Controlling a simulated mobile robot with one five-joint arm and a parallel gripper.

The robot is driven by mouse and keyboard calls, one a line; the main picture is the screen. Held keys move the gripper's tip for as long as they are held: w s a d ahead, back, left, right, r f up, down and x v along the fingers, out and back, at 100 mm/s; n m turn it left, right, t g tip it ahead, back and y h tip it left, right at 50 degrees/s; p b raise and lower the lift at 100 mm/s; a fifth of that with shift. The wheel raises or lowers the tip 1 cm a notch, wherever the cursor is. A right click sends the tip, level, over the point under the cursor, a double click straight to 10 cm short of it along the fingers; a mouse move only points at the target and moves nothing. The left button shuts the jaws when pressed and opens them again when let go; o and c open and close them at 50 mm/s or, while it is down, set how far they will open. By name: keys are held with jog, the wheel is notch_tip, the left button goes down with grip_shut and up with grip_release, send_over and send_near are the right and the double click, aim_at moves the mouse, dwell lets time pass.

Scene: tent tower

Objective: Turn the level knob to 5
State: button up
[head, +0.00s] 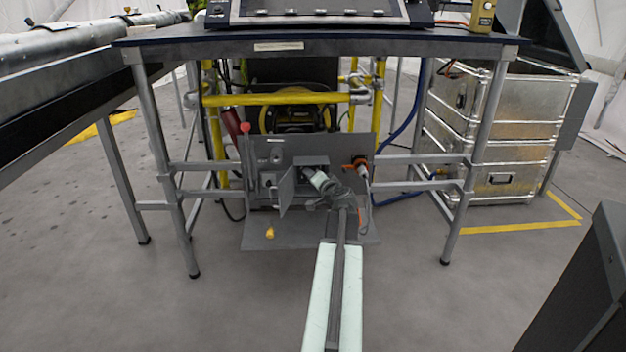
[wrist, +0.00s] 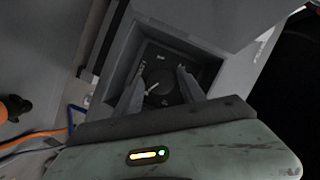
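The level knob (wrist: 160,93) is a dark round dial with a white pointer mark, at the back of a recessed grey box (wrist: 126,62) in the wrist view. Small white markings surround it, too small to read. My gripper (wrist: 161,78) is open, its two fingers reaching into the recess, one on each side of the knob. I cannot tell whether they touch it. In the head view, my gripper (head: 312,178) is at the box on the grey panel (head: 270,150), and the knob is hidden. The box's small door (head: 287,192) stands open to the left.
A red-tipped lever (head: 246,128) stands left of the panel, and an orange connector (head: 358,161) sits to its right. A yellow object (head: 270,232) lies on the base plate (head: 258,241). Table legs (head: 160,160) flank the panel. Silver cases (head: 512,140) stand at right.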

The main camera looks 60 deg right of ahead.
jog(key=shift+a, duration=0.1)
jog(key=p+v, duration=0.1)
jog(key=v, duration=0.6)
jog(key=shift+s+a+p, duration=0.2)
jog(key=shift+s+p, duration=0.05)
jog(key=shift+p, duration=0.1)
jog(key=shift+s, duration=0.1)
